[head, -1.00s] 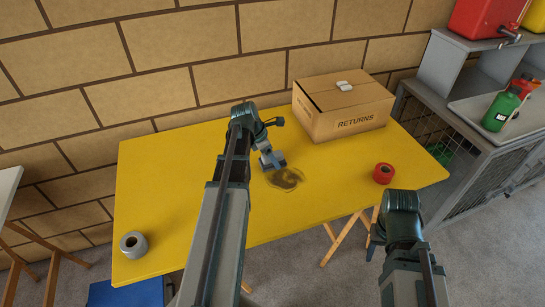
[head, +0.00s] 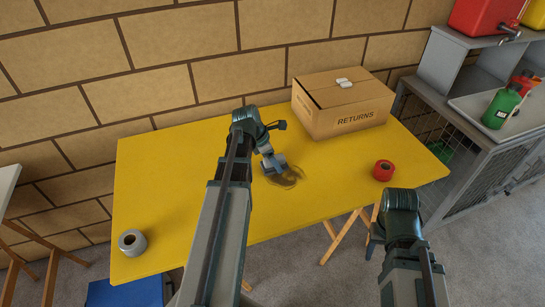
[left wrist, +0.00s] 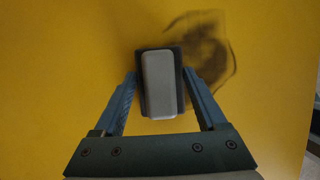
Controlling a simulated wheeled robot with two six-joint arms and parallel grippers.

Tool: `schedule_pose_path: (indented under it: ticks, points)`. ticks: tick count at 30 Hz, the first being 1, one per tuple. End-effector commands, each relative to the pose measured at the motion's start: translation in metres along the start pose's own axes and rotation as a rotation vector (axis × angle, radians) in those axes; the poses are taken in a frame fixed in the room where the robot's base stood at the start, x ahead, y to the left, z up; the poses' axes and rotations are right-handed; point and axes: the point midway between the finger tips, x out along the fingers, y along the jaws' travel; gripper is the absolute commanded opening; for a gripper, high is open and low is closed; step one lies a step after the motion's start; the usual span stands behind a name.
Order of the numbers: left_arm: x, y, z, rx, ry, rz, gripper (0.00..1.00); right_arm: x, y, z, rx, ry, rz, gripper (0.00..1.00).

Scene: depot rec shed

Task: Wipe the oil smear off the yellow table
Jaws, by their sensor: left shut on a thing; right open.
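The yellow table (head: 190,190) bears a dark, swirled oil smear (head: 291,178) near its middle. The smear also shows in the left wrist view (left wrist: 208,52), just right of a grey block with a dark edge (left wrist: 160,85). My left gripper (head: 270,162) is shut on this block, with one finger on each side of it. The block is at the left edge of the smear and covers part of it. I cannot tell whether it touches the table. My right arm shows at the lower right of the head view, but its fingertips are hidden.
A cardboard box marked RETURNS (head: 345,108) stands at the table's back right. A red tape roll (head: 383,170) lies at the right and a grey tape roll (head: 132,242) at the front left. A grey cage unit (head: 470,180) stands right of the table.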

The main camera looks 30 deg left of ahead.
Motion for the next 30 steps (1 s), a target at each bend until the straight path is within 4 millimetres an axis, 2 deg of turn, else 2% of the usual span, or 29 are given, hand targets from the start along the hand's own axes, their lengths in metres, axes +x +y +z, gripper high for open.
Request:
schedule_pose_path:
  ticks: [3,14,24,30]
  points:
    - [-0.001,-0.012,0.000,0.000,0.000,0.000,0.30,-0.001,0.000,0.000,0.000,0.000,0.000,0.50]
    - [0.000,-0.018,0.000,-0.001,0.000,0.001,0.30,0.000,0.000,0.000,0.000,0.000,0.000,0.50]
    - [0.002,-0.046,-0.001,0.001,0.000,0.001,0.30,0.002,0.000,0.000,0.000,0.000,0.000,0.50]
    - [0.002,-0.051,-0.001,-0.001,0.001,0.000,0.30,0.002,0.000,0.000,0.000,0.000,0.000,0.50]
